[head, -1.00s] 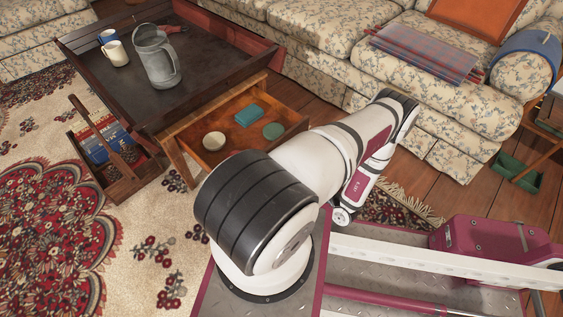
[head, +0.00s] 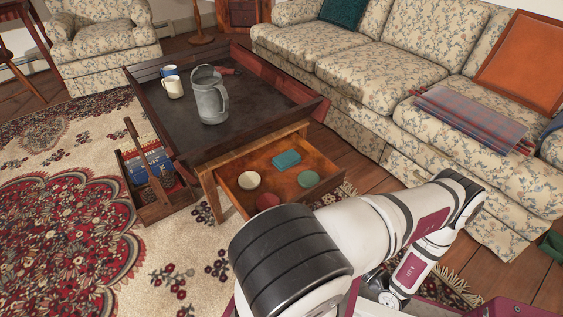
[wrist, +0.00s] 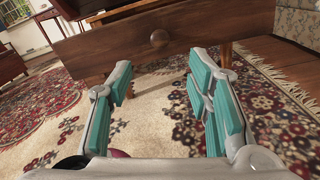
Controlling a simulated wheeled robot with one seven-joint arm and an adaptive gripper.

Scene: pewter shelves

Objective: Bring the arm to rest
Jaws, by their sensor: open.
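My gripper (wrist: 158,90) shows in the wrist view with its two teal-padded fingers spread wide and nothing between them. Past the fingers is the wooden front of a drawer (wrist: 110,48) with a round knob (wrist: 159,38); the gripper is apart from it. In the head view my arm (head: 365,235) reaches right from its dark shoulder joint and folds back down. The gripper itself is hidden in the head view.
The open drawer (head: 312,193) holds bowls and a teal box (head: 286,160). Above it, the coffee table (head: 245,127) bears a grey pitcher (head: 210,100) and two mugs. A wooden caddy (head: 151,210) stands left. A floral sofa (head: 350,75) lines the right. Open rug lies at left.

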